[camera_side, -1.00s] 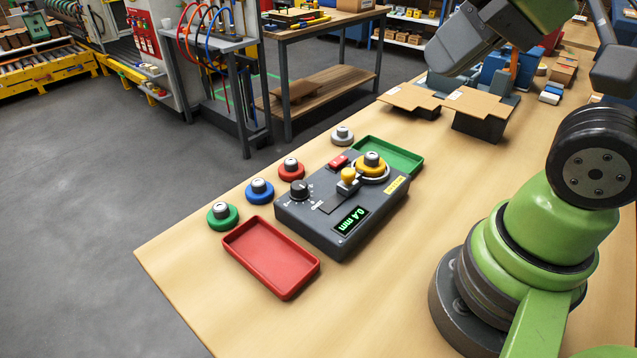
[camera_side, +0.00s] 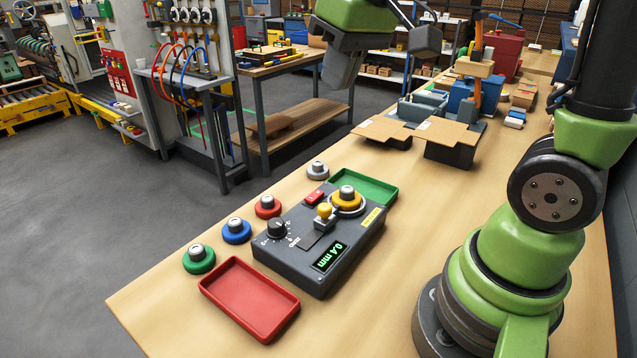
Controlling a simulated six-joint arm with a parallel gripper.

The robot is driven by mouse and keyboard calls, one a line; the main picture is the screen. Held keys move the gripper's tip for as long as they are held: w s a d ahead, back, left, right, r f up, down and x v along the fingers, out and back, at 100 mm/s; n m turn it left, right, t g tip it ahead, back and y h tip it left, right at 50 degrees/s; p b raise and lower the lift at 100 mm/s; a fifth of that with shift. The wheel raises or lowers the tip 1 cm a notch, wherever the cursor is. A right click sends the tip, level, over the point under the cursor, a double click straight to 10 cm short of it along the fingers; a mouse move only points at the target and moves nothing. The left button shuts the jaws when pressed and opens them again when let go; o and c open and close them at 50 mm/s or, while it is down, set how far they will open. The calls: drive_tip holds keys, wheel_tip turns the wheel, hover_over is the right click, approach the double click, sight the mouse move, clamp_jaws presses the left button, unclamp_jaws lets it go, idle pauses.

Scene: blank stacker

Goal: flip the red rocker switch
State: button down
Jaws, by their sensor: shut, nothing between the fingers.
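The red rocker switch (camera_side: 315,198) sits at the back left part of the top of a dark grey control box (camera_side: 287,270). Its rocker position is too small to tell. The box also carries a black dial (camera_side: 277,229), a yellow-topped lever (camera_side: 325,211) and a display (camera_side: 329,257) reading 0.4 mm. A yellow disc (camera_side: 353,206) with a grey knob lies at its back right. My gripper (camera_side: 338,86) is shut and empty, high above and beyond the box, pointing down, well apart from the switch.
Green (camera_side: 199,261), blue (camera_side: 237,232), red (camera_side: 268,207) and grey (camera_side: 318,170) knobbed discs line the left side. A red tray (camera_side: 218,294) is in front and a green tray (camera_side: 380,190) behind. Open cartons (camera_side: 450,132) stand farther back. Bare table lies right of the box.

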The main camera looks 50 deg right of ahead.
drive_tip(key=w+d+f+n+g, duration=0.1)
drive_tip(key=w+d+f+g, duration=0.1)
drive_tip(key=w+d+f, duration=0.3)
drive_tip(key=n+g, duration=0.1)
drive_tip(key=g, duration=0.1)
hover_over(319, 193)
drive_tip(key=shift+h, duration=0.3)
wheel_tip(319, 193, down, 6)
drive_tip(key=shift+r, duration=0.2)
wheel_tip(319, 193, down, 14)
drive_tip(key=shift+d+f, duration=0.1)
drive_tip(key=shift+f, duration=0.1)
